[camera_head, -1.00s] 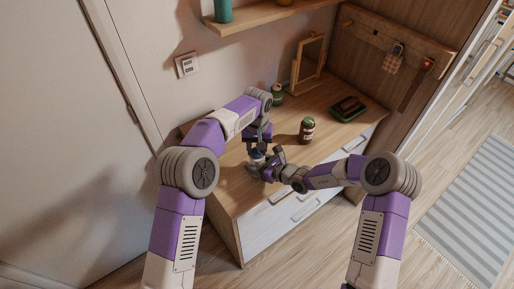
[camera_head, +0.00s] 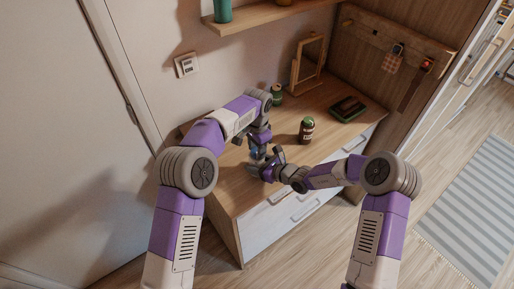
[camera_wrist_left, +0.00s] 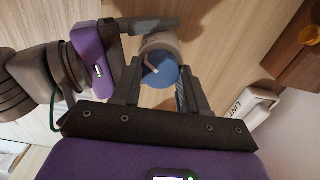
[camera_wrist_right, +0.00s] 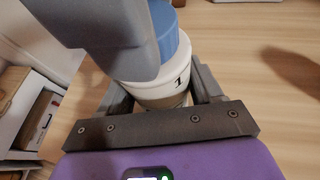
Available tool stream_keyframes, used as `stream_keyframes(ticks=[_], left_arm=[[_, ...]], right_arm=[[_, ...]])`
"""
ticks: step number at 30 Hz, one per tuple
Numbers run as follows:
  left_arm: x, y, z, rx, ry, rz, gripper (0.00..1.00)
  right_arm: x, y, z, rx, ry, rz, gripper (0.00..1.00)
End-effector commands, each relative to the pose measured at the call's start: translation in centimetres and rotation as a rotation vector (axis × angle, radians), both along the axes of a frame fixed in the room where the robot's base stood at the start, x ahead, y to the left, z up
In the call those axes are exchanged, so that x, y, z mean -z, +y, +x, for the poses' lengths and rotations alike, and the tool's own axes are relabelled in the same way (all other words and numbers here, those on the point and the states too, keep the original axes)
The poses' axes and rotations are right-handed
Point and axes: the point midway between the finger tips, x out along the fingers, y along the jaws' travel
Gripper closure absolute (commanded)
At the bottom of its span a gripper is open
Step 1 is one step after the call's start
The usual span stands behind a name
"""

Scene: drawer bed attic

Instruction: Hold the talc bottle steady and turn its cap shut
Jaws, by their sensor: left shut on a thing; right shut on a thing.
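The talc bottle stands upright near the front left of the drawer-unit top. In the right wrist view it shows a white body (camera_wrist_right: 152,88) marked "1" and a blue cap (camera_wrist_right: 166,30) on top. My right gripper (camera_wrist_right: 160,100) is shut on the body from the side. My left gripper (camera_wrist_left: 160,75) comes from above, its fingers on either side of the blue cap (camera_wrist_left: 166,78), and is shut on it. In the right wrist view a grey left finger hides part of the cap and body. In the head view the grippers cover most of the bottle.
A green jar (camera_head: 277,97), a mirror (camera_head: 308,66) and a dark green tray (camera_head: 347,109) are farther back. A box marked LINT (camera_wrist_left: 250,107) shows in the left wrist view.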

Motion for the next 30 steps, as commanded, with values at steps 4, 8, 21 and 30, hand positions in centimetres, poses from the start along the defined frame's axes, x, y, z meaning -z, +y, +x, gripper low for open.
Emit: stream_keyframes(ticks=[4, 8, 21, 30], left_arm=[[-0.06, 0.06, 0.03, 0.06, -0.001, 0.001, 0.87], [-0.07, 0.05, 0.03, 0.093, -0.001, 0.001, 0.87], [-0.08, 0.05, 0.03, 0.114, -0.002, 0.0, 0.87], [-0.05, 0.03, 0.03, 0.113, -0.001, 0.001, 0.3]], right_arm=[[0.1, -0.08, -0.02, 0.001, 0.002, -0.002, 0.7], [0.1, -0.09, -0.01, 0.001, 0.002, -0.002, 0.7], [0.1, -0.1, -0.02, 0.001, 0.002, -0.002, 0.7], [0.11, -0.09, -0.02, 0.001, 0.002, -0.003, 0.7]])
